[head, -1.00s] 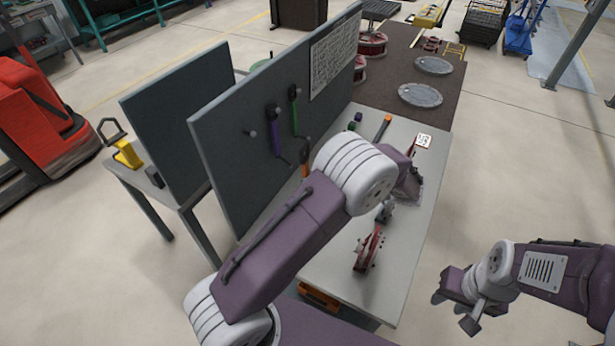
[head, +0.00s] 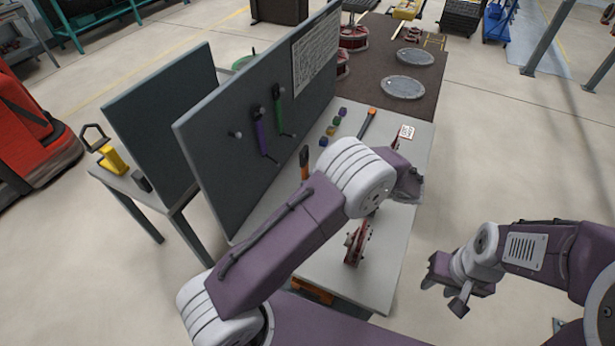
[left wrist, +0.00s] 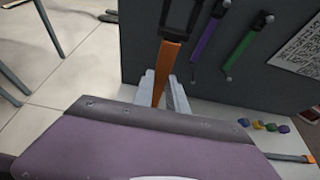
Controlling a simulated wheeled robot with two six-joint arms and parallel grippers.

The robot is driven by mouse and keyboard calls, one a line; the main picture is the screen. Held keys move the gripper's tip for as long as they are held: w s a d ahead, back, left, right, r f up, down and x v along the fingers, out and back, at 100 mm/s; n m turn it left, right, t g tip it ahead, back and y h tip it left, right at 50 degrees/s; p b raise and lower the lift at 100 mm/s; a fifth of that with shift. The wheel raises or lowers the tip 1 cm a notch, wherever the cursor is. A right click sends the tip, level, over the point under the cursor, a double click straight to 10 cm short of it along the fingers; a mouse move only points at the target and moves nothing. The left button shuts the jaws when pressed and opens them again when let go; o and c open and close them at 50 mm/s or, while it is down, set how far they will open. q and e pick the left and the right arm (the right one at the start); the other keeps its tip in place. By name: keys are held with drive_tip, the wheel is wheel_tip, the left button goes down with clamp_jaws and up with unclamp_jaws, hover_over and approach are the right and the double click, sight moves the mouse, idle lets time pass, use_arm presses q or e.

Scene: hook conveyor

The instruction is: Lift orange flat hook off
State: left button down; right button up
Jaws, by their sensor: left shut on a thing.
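The orange flat hook (left wrist: 170,68) has an orange shank and a dark frame-like top. It stands nearly upright in the left wrist view, in front of the grey board. My left gripper (left wrist: 162,90) is shut on its lower shank. In the head view the hook (head: 304,168) shows beside my left arm's white joint, and my left fingers are hidden behind the arm. An empty peg (head: 237,134) is left of the purple hook (head: 260,138) and green hook (head: 279,112), which hang on the board. My right gripper (head: 444,297) is open and empty, right of the table.
The grey board (head: 215,160) stands along the table's left side. Several small coloured blocks (head: 332,130), an orange-ended tool (head: 366,124) and a red part (head: 356,245) lie on the table (head: 375,285). A second board (head: 160,125) stands further left.

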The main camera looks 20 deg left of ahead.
use_arm(q)
drive_tip(key=shift+s+d, duration=0.15)
drive_tip(key=shift+d, duration=1.2)
drive_tip(key=shift+d+p, duration=0.1)
drive_tip(key=shift+p, duration=0.2)
drive_tip(key=d, duration=0.6)
drive_tip(key=shift+s+d+p, duration=0.3)
drive_tip(key=shift+d, duration=0.1)
